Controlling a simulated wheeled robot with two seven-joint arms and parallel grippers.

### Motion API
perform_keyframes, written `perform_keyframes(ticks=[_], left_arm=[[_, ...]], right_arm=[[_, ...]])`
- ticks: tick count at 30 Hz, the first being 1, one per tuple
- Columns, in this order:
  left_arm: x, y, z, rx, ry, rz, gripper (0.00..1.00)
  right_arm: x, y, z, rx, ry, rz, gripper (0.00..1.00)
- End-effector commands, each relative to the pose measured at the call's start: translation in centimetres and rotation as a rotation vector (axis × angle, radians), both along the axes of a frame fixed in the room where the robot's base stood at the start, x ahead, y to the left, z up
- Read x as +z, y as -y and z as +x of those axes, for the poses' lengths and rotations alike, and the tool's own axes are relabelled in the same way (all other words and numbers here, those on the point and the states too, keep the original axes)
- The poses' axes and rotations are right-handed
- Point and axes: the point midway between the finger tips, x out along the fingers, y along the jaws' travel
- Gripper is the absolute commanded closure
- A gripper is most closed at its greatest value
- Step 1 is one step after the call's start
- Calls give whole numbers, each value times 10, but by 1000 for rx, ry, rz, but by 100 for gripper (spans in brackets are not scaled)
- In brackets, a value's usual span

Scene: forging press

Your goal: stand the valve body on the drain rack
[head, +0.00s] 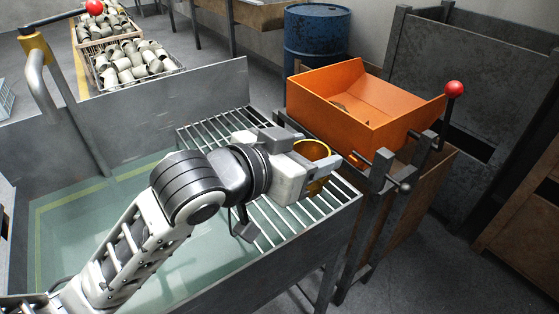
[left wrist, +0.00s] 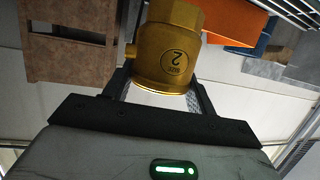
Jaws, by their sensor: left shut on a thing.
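The valve body (head: 314,149) is a brass-gold, hollow piece with a round open end facing up in the head view. In the left wrist view the valve body (left wrist: 168,48) shows a hexagonal end, a small side stub and a round mark with a "2". My left gripper (head: 312,168) is shut on it, with one finger on each side (left wrist: 160,92). The gripper and valve body are over the right part of the drain rack (head: 336,204), a grate of metal bars. I cannot tell whether the valve body touches the bars. My right gripper is not in view.
A water-filled grey tank (head: 150,90) lies under and left of the rack. An orange tilted bin (head: 378,125) stands just beyond the rack, with a red-knobbed lever (head: 454,90) at its right. A blue drum (head: 318,35) and crates of grey fittings (head: 130,62) are farther back.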

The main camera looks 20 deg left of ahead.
Motion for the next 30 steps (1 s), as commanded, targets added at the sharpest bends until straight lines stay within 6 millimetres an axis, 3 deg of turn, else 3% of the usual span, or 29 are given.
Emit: perform_keyframes(ticks=[11, 15, 21, 26, 30], left_arm=[[-36, -48, 71, 7, 1, 1, 79], [-64, -60, 89, 5, -2, -1, 79], [-86, -70, 106, 2, 3, -1, 79], [-96, -75, 113, 3, 3, -1, 79], [-117, -75, 113, 2, -1, -2, 79]], right_arm=[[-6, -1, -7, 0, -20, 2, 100], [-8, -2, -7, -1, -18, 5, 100], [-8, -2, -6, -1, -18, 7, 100], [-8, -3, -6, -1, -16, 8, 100], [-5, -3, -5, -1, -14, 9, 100]])
